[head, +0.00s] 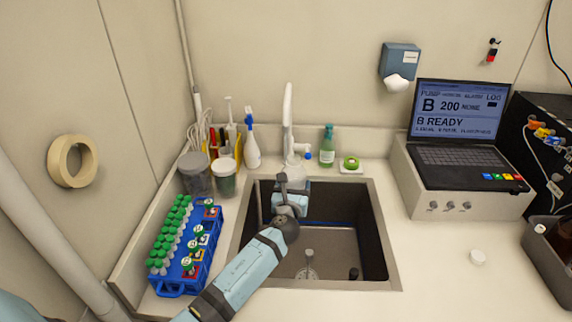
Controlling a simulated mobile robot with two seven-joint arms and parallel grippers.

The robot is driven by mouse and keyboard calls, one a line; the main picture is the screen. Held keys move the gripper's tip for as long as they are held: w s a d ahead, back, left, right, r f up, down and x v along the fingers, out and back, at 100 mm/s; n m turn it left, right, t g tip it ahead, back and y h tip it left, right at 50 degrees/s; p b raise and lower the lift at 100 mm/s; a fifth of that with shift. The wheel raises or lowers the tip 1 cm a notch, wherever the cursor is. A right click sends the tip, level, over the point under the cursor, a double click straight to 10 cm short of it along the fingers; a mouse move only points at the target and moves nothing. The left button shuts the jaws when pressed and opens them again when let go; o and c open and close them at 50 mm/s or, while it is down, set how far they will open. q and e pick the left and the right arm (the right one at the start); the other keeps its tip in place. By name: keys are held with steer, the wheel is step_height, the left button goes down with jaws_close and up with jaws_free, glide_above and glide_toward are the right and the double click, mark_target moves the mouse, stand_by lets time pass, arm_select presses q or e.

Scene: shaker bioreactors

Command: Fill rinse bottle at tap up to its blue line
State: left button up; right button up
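The white tap (288,120) stands at the back edge of the sink (385,255), with a blue-ended knob (308,156) at its base. My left gripper (287,180) is over the back of the sink, just below and in front of the tap. A pale, partly see-through shape (293,172) shows at its fingers. I cannot tell whether it is a bottle in the grip, and no blue line can be made out on it. A white bottle with a blue spray top (250,145) stands left of the tap. My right gripper is out of view.
A blue rack (176,286) of green-capped tubes and two lidded jars (224,180) stand left of the sink. A laptop (458,135) is at right. The counter right of the sink is mostly clear.

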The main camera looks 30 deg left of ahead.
arm_select(q)
steer(key=shift+s+d+r+p, duration=0.2)
steer(key=shift+s+d+p, duration=0.1)
steer(key=shift+s+d, duration=0.35)
steer(key=shift+s+d+r+p, duration=0.15)
steer(key=shift+s+d+p, duration=0.1)
steer(key=shift+s+d, duration=0.35)
steer(key=shift+a, duration=0.1)
